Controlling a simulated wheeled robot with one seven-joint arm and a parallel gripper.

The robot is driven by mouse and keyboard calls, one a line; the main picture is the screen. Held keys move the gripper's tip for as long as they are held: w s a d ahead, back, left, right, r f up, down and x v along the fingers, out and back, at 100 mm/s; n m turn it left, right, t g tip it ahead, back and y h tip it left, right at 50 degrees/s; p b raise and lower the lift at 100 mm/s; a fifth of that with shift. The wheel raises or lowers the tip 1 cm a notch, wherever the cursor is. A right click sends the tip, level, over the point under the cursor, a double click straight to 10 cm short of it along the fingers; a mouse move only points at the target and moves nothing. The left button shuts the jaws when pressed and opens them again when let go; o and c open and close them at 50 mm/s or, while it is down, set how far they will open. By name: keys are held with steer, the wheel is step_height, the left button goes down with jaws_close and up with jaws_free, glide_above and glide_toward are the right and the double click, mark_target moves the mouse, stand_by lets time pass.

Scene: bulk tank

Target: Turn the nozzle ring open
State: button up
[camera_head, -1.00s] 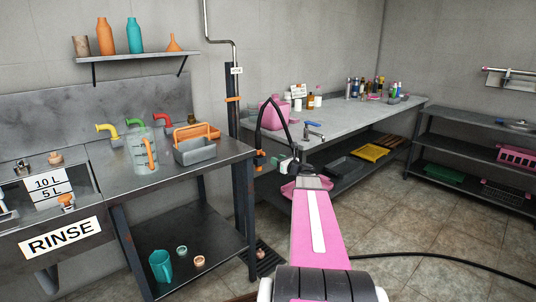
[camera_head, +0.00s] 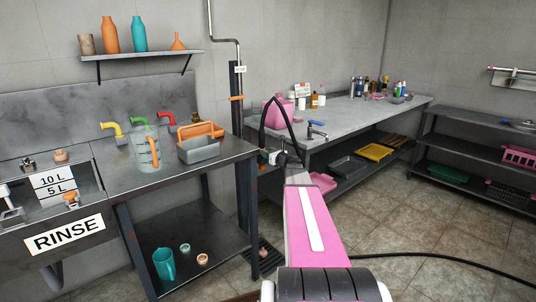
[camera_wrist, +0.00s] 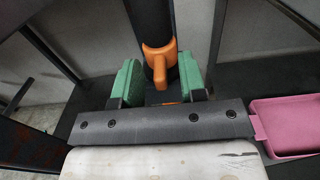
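An orange ring-like part with a short tab (camera_wrist: 160,62) sits on a dark upright pipe or hose end (camera_wrist: 150,22) in the wrist view; I take it for the nozzle ring. My gripper (camera_wrist: 158,88) has green finger pads, one left and one right of the orange part, with gaps to it. It is open and holds nothing. In the head view my gripper (camera_head: 268,158) is small, at the end of my pink arm, beside the dark upright post (camera_head: 239,130). The ring cannot be made out there.
A steel table with a RINSE sign (camera_head: 65,236) stands left, carrying a clear jug (camera_head: 145,150) and a grey caddy (camera_head: 199,150). A grey bench (camera_head: 350,118) with bottles stands behind. A pink tray (camera_wrist: 290,125) lies right of my gripper. A black hose (camera_head: 440,262) crosses the floor.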

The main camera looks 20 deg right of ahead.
jaws_close()
steer(key=shift+w+d+y, duration=0.1)
steer(key=shift+y, duration=0.2)
steer(key=shift+w+d+n+g+y, duration=0.3)
steer(key=shift+n+g+y, duration=0.65)
steer(key=shift+y, duration=0.2)
steer(key=shift+w+d+n+g+y, duration=0.2)
steer(key=shift+d+n+g+y, duration=0.15)
steer(key=shift+n+g+y, duration=0.65)
steer(key=shift+w+d+n+g+y, duration=0.3)
steer(key=shift+n+g+y, duration=0.45)
steer(key=shift+n+y, duration=0.45)
steer(key=shift+s+g+y, duration=0.1)
steer(key=shift+g+y, duration=0.2)
steer(key=shift+y, duration=0.05)
jaws_free()
